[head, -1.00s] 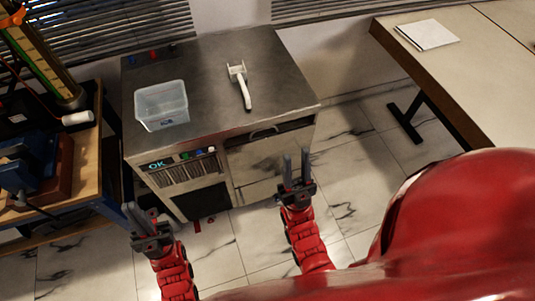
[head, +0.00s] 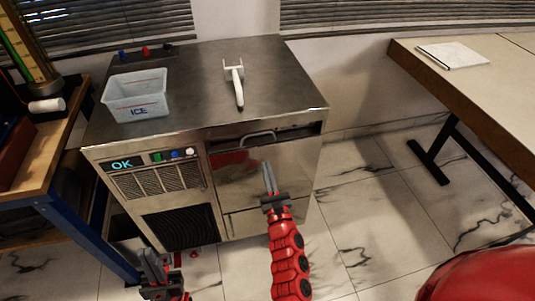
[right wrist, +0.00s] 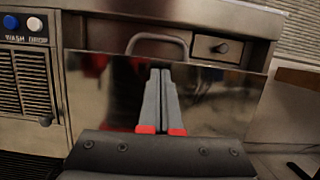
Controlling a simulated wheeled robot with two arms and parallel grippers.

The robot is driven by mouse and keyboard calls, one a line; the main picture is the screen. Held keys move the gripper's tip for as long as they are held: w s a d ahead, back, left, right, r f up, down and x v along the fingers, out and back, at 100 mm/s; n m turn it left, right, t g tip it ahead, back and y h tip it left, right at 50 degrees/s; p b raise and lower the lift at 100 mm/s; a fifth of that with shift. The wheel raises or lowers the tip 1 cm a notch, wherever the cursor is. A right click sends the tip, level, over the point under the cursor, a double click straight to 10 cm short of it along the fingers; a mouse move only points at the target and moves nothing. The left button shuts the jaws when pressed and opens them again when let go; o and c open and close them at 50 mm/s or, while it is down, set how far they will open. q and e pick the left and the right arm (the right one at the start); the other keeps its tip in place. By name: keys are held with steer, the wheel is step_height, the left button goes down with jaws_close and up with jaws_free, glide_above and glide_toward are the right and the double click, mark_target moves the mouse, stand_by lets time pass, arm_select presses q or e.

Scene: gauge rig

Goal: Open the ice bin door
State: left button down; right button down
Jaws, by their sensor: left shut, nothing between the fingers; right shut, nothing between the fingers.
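The ice bin door (head: 235,180) is a shiny steel panel on the right half of the machine's front, with a curved handle (head: 258,138) at its top edge. My left gripper (head: 150,260) is low at the left, in front of the machine's vent, shut and empty.
A control panel (head: 150,160) reads OK. A wooden bench (head: 45,165) is close at the left; a table (head: 480,95) with a notepad (head: 452,55) stands right.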

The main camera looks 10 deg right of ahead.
mark_target(260, 144)
steer(key=shift+t, duration=0.3)
steer(key=x, duration=0.6)
steer(key=b+x, duration=0.1)
steer(key=x, duration=0.3)
steer(key=shift+d+r, duration=0.1)
steer(key=shift+r, duration=0.35)
steer(key=shift+s, duration=0.15)
